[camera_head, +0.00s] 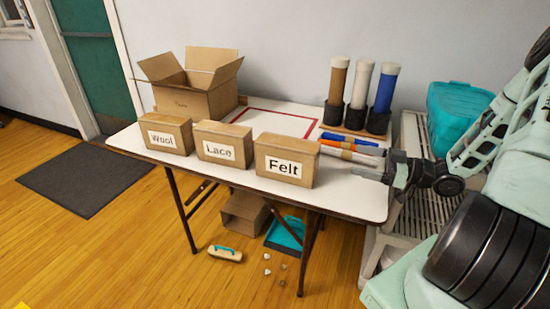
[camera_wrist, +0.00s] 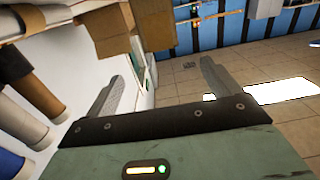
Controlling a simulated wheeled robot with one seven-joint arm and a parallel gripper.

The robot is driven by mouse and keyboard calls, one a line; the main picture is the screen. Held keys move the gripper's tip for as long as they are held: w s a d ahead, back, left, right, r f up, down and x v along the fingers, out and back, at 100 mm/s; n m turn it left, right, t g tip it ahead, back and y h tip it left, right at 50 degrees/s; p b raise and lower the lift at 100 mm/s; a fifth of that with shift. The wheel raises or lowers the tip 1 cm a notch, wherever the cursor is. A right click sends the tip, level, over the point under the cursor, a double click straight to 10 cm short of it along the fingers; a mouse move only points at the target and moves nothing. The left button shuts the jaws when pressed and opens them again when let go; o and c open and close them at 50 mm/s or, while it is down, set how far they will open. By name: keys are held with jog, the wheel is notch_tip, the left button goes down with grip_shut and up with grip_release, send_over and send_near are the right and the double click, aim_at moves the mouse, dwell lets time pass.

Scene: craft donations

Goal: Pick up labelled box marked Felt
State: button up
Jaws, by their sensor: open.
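The box marked Felt (camera_head: 286,161) is a brown cardboard box with a white label in black print. It stands upright near the table's front edge, the rightmost of three labelled boxes. My gripper (camera_head: 358,163) is to its right over the table, apart from it, with jaws open and pointing left. In the wrist view my gripper (camera_wrist: 162,71) has its fingers spread with nothing between them. Brown cardboard surfaces show at the top left there, but no label is readable, so I cannot tell which box is which.
Boxes marked Lace (camera_head: 223,144) and Wool (camera_head: 166,134) stand left of Felt. An open carton (camera_head: 195,100) is behind. Pens or rolls (camera_head: 350,146) lie behind Felt's right side, near my gripper. Three tubes (camera_head: 360,95) stand at the back. A red-outlined area (camera_head: 275,121) is clear.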

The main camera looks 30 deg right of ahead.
send_near(302, 149)
jog(key=w, duration=0.3)
jog(key=w+a+p, duration=0.1)
jog(key=shift+w+f, duration=0.2)
jog(key=shift+f, duration=0.2)
jog(key=shift+p+x, duration=0.4)
jog(key=shift+x, duration=2.8)
jog(key=shift+f, duration=0.2)
jog(key=c, duration=1.3)
